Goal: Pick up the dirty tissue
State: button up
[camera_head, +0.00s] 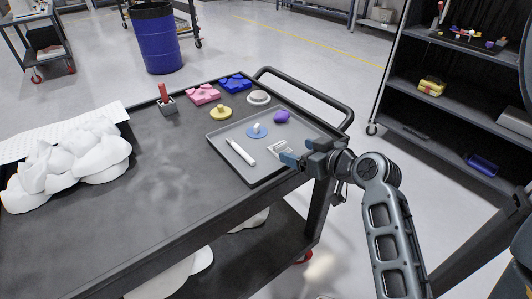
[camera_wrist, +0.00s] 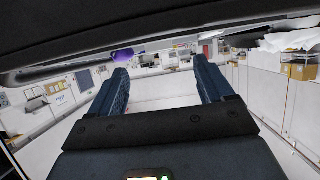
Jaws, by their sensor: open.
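A pile of crumpled white tissue or cloth (camera_head: 72,160) lies at the left of the dark cart top, and similar white material (camera_wrist: 290,38) shows at the upper right of the wrist view. A small purple lump (camera_head: 282,117) lies in the grey tray; it also shows in the wrist view (camera_wrist: 122,54). I cannot tell which thing is the dirty tissue. My gripper (camera_head: 302,154) is over the tray's right front edge, near a small white wire-like item (camera_head: 279,149). In the wrist view its fingers (camera_wrist: 160,70) are apart with nothing held between them.
The tray (camera_head: 222,155) also holds a white marker (camera_head: 241,152) and a blue disc (camera_head: 257,132) with a white knob. Behind it are yellow (camera_head: 221,113), pink (camera_head: 203,94) and blue (camera_head: 235,83) pieces. A cart handle (camera_head: 310,91) curves at the right. The middle cart top is clear.

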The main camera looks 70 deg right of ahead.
aim_at(281, 144)
jog(key=shift+w+d, duration=0.4)
jog(key=shift+d, duration=0.4)
jog(key=shift+x, duration=0.8)
jog(key=shift+a+p+x, duration=0.2)
jog(key=shift+p+x, duration=0.2)
jog(key=shift+x, duration=1.1)
jog(key=shift+a+p+x, duration=0.15)
jog(key=shift+p+x, duration=0.25)
jog(key=shift+x, duration=1.05)
jog(key=shift+w+f, duration=0.15)
jog(key=c, duration=1.1)
